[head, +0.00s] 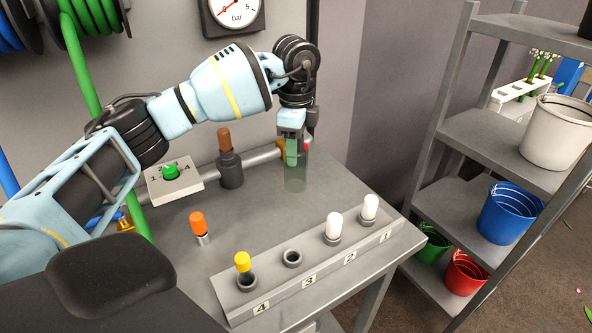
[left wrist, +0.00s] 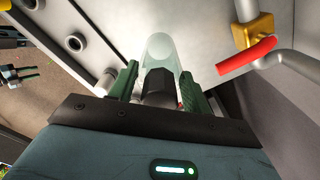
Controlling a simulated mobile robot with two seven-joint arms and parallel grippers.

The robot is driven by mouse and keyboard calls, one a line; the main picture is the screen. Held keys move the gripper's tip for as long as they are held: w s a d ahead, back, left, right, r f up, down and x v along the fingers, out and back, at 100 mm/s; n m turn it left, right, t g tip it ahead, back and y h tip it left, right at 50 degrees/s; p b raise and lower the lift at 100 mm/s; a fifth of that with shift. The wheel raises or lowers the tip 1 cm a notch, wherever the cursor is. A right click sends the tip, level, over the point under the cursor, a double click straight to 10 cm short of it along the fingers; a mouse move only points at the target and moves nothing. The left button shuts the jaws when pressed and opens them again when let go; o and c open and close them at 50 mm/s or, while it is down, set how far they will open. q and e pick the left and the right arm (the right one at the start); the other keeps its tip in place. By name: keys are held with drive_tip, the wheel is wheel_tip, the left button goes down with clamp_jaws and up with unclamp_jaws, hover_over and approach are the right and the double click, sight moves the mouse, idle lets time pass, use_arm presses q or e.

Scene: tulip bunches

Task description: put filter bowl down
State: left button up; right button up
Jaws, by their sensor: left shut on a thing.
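The filter bowl (head: 295,181) is a clear, greenish cup hanging upright below my left gripper (head: 291,150), toward the back right of the grey table (head: 270,205). The gripper's green fingers are shut on its upper part. In the left wrist view, the pale rounded bowl (left wrist: 162,50) sits between the two green fingers (left wrist: 160,82). I cannot tell whether its bottom touches the table. My right gripper is not in view.
A grey rack (head: 310,262) at the front holds a yellow-topped piece and two white ones; socket 3 is empty. An orange-topped piece (head: 198,225) stands left. A pipe (head: 262,156) with a dark fitting (head: 230,170) runs behind. Bare tabletop lies between.

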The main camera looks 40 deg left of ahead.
use_arm(q)
drive_tip(key=shift+f, duration=2.7)
drive_tip(key=o, duration=1)
drive_tip(key=shift+f, duration=0.15)
drive_tip(key=shift+c, duration=0.2)
wheel_tip(320, 180, up, 12)
drive_tip(key=shift+r, duration=0.15)
